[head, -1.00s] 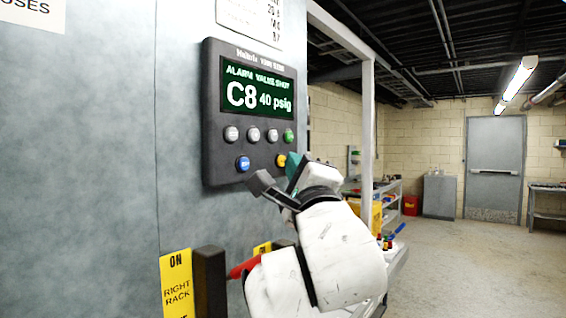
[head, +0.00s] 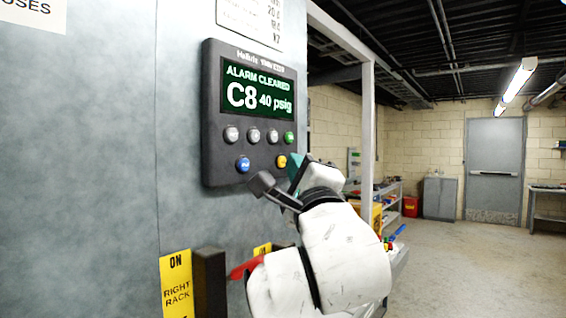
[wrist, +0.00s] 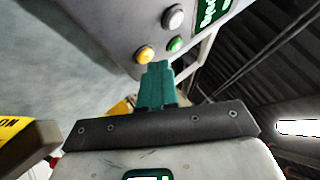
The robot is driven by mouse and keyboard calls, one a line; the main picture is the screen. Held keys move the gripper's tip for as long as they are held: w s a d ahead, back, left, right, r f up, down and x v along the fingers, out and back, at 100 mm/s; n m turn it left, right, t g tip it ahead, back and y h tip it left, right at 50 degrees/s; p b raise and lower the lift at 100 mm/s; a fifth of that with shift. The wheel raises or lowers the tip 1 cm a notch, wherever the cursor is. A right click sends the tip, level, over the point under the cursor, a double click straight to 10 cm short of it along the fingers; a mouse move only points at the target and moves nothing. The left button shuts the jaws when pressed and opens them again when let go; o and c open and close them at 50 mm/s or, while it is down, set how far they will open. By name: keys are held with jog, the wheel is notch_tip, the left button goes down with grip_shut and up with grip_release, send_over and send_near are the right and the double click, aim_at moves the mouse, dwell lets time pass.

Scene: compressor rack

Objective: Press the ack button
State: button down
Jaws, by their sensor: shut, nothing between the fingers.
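A dark control panel (head: 211,120) hangs on the grey cabinet; its screen (head: 258,88) reads "ALARM CLEARED", "C8 40 psig". Below are grey buttons, a green button (head: 290,138), a blue button (head: 243,164) and a yellow button (head: 281,161). I cannot read which is marked ack. My gripper (head: 297,166) is shut and empty, its teal fingers close to the yellow button. In the wrist view the fingertips (wrist: 160,66) are just beside the yellow button (wrist: 145,54), below the green button (wrist: 175,44). Whether they touch the panel, I cannot tell.
A yellow "ON RIGHT RACK" label (head: 176,284) and a dark block (head: 209,281) are on the cabinet below. A red handle (head: 243,270) is close to my arm. Shelving (head: 388,190) stands behind. Open floor lies to the right, toward a grey door (head: 494,168).

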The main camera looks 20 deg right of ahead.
jog(key=shift+s+d, duration=0.25)
jog(key=shift+s, duration=0.05)
jog(key=shift+s, duration=0.1)
jog(key=s+d, duration=0.1)
jog(key=s, duration=0.1)
jog(key=s+d, duration=0.2)
jog(key=shift+p, duration=0.35)
jog(key=shift+f, duration=0.1)
dwell(0.6)
